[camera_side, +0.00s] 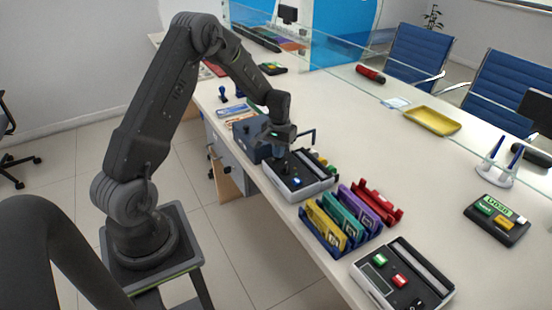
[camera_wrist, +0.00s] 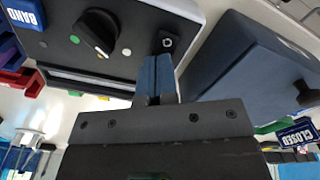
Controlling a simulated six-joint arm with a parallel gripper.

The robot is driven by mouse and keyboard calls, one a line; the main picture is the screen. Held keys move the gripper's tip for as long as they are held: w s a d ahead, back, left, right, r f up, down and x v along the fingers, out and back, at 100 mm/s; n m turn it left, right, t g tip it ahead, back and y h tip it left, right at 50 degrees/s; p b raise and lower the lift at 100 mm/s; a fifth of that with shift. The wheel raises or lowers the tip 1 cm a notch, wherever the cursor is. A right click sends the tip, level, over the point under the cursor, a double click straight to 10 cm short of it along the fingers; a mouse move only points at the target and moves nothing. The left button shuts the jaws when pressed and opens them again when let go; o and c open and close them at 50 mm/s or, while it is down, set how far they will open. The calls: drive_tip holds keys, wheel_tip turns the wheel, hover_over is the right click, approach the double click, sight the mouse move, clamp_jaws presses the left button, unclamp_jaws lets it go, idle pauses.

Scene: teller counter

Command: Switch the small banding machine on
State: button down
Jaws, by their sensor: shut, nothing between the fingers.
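A low white-and-black machine (camera_side: 312,186) lies beneath my gripper (camera_side: 278,153). In the wrist view its panel (camera_wrist: 60,50) shows a black dial (camera_wrist: 97,32) and a small black square switch (camera_wrist: 167,42) with a white mark. My gripper (camera_wrist: 157,62) is shut and empty, its tips close to that switch. I cannot tell whether they touch it, or which position the switch is in.
A rack (camera_side: 343,222) of coloured holders stands right of the machine. A second low machine (camera_side: 402,275) with green and red buttons is nearest the camera. A yellow tray (camera_side: 433,120) lies farther back. The middle counter is mostly clear.

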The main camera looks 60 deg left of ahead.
drive_tip(key=shift+f, duration=0.35)
drive_tip(key=shift+r, duration=3.55)
drive_tip(key=s+d+r+m+t, duration=0.1)
drive_tip(key=s+d+r+m, duration=0.1)
drive_tip(key=s+d+r, duration=0.4)
drive_tip(key=s+d+r+m+t, duration=0.1)
drive_tip(key=s+d+r+t, duration=0.1)
drive_tip(key=d+r, duration=0.75)
drive_tip(key=s+d+r+m+t, duration=0.1)
drive_tip(key=s+d, duration=0.3)
drive_tip(key=s, duration=0.3)
drive_tip(key=s+d+r+m+t, duration=0.1)
drive_tip(key=s+d+r+m, duration=0.1)
drive_tip(key=s+d, duration=0.2)
drive_tip(key=s, duration=0.3)
drive_tip(key=shift+s+r+t, duration=0.15)
drive_tip(key=shift+s+t, duration=0.05)
drive_tip(key=shift+t, duration=0.1)
